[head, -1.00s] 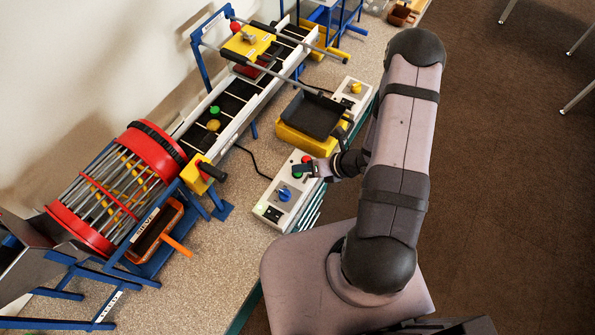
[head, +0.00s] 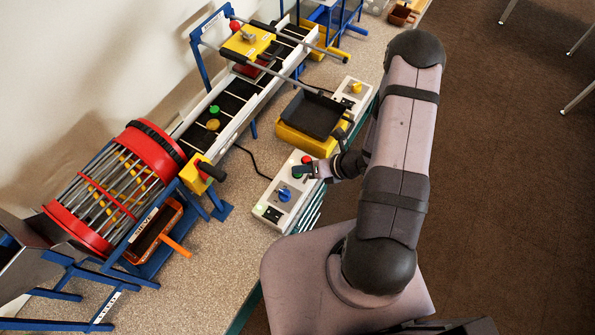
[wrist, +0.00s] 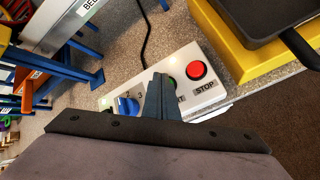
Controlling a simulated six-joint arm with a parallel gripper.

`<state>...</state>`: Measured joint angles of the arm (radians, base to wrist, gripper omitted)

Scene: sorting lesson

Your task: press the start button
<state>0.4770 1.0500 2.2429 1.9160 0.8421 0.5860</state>
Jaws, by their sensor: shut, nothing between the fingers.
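The control box (head: 268,212) lies on the bench near its front edge and carries a blue rotary knob (head: 284,194), a green button (head: 297,172) and a red button (head: 306,159). In the wrist view the red button (wrist: 196,70) sits above the label STOP, and the blue knob (wrist: 128,105) is at the left. My gripper (head: 303,170) is shut and empty, with its tips at the green button. In the wrist view my gripper (wrist: 161,80) hides most of the green button and part of its label. I cannot tell whether the tips touch it.
A yellow scale with a black pan (head: 314,115) stands just behind the box. A belt conveyor (head: 236,100) carries a green and a yellow piece. A red-rimmed sieve drum (head: 155,150) stands at the left. A second control box (head: 351,95) is farther back.

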